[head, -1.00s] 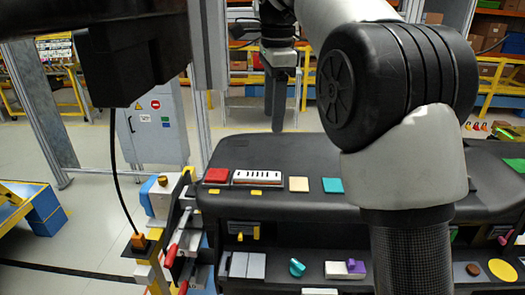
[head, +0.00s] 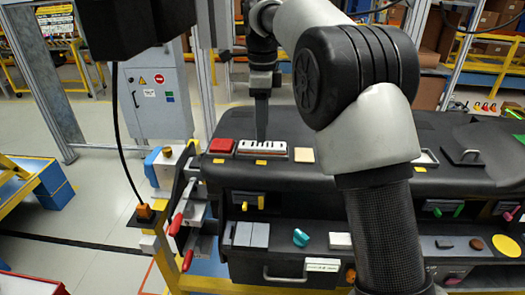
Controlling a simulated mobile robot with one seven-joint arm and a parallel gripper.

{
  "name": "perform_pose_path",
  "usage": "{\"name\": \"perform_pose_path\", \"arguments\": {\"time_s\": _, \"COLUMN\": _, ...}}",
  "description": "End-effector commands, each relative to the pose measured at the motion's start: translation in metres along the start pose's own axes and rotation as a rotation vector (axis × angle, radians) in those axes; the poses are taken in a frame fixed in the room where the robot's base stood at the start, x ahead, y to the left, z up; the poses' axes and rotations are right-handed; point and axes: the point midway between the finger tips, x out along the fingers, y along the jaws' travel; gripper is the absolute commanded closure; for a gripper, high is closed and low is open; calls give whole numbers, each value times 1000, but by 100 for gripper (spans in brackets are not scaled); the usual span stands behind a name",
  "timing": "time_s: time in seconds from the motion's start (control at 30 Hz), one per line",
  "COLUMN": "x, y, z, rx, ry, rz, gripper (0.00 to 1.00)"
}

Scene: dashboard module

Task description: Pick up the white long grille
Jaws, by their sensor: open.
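The white long grille (head: 272,148) is a flat white strip with dark slots, lying on top of the black dashboard (head: 235,176). It sits between a red square and a beige square. My gripper (head: 262,138) points straight down over the grille, its fingers narrow and dark. The fingertips appear at or just above the grille's far edge; I cannot tell whether they touch it. The gripper is open, though the gap between the fingers is hard to see from this side.
A red square (head: 221,145) is left of the grille and a beige square (head: 304,155) right of it. Yellow tabs (head: 261,162) are on the front edge below. Lower shelves hold grey panels (head: 250,234) and a teal knob (head: 301,237). My arm hides the dashboard's middle.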

Motion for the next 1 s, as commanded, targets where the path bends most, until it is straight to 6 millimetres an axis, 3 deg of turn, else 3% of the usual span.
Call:
{"name": "perform_pose_path", "arguments": {"time_s": 0.17, "x": 12, "y": -1, "z": 0, "rx": 0, "ry": 1, "rz": 2, "gripper": 47}}
{"name": "perform_pose_path", "arguments": {"time_s": 0.4, "x": 48, "y": -5, "z": 0, "rx": -1, "ry": 1, "rz": 3, "gripper": 47}}
{"name": "perform_pose_path", "arguments": {"time_s": 0.73, "x": 55, "y": -5, "z": 0, "rx": -1, "ry": 0, "rz": 0, "gripper": 47}}
{"name": "perform_pose_path", "arguments": {"time_s": 1.0, "x": 55, "y": -5, "z": 0, "rx": -1, "ry": 0, "rz": 0, "gripper": 91}}
